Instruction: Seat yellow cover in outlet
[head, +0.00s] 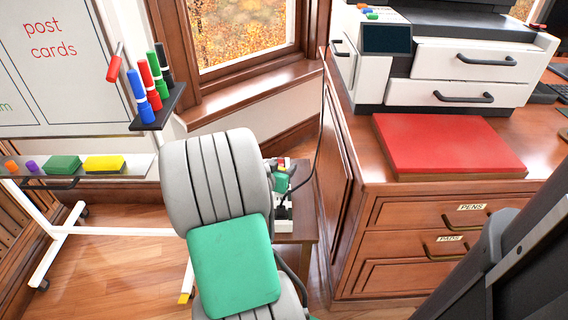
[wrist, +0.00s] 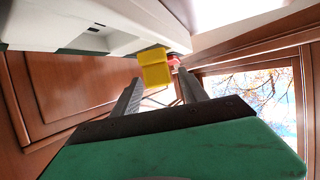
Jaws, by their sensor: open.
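The yellow cover (wrist: 155,68) shows in the wrist view as a small block against the edge of a white housing (wrist: 120,28), which seems to be the outlet. I cannot tell how deep it sits. My gripper (wrist: 158,88) is open, with one finger to each side of the cover in the picture; contact with it is unclear. A small red piece (wrist: 173,61) shows just behind the cover. In the head view, the white outlet unit (head: 283,212) is mostly hidden behind my arm.
The outlet unit stands on a low wooden table (head: 303,228) between the window wall and a wooden cabinet (head: 345,190). The cabinet bears a printer (head: 455,75) and a red pad (head: 445,145). A whiteboard stand (head: 110,231) is at the left.

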